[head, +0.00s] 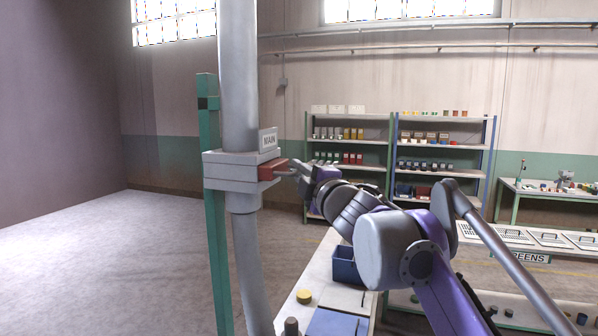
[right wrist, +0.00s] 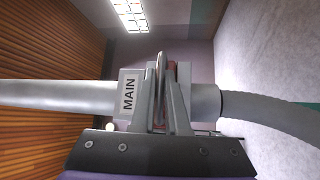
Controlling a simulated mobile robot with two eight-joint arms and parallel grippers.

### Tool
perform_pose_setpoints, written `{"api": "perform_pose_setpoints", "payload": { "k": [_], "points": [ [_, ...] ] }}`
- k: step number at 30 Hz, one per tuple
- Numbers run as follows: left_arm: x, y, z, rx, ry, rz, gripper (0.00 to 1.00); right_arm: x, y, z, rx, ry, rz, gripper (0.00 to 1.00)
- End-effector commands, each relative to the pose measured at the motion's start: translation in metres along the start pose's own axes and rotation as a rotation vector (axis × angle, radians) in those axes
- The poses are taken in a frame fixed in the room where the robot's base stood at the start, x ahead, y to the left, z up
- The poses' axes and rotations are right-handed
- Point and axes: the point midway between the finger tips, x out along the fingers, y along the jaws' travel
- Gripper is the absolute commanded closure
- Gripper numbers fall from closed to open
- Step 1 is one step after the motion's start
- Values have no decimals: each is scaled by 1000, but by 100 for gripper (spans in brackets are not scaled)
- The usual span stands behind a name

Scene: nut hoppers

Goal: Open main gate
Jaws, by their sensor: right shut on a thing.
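The main gate (head: 235,170) is a grey slab housing set across a vertical grey pipe, with a MAIN label (head: 268,140) above it. A red block (head: 271,170) sticks out of its right side. My right gripper (head: 287,172) reaches it from the right and is shut on the gate's handle. In the right wrist view the fingers (right wrist: 162,95) stand close together on a thin upright piece, with the MAIN label (right wrist: 129,94) beside them. The fingers hide most of the handle there. My left gripper is in neither view.
A green post (head: 213,240) stands just left of the pipe. Below right is a white bench with a blue bin (head: 346,266) and a yellow round piece (head: 304,296). Shelves (head: 348,150) stand at the back. The floor at left is clear.

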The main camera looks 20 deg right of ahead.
Motion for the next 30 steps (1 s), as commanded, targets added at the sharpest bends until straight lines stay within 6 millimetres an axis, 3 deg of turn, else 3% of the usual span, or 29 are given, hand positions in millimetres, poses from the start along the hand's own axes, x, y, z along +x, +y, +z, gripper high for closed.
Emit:
{"api": "perform_pose_setpoints", "payload": {
  "k": [30],
  "points": [
    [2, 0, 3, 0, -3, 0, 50, -5, 1, 6, -1, -3, 1, 100]
  ]
}}
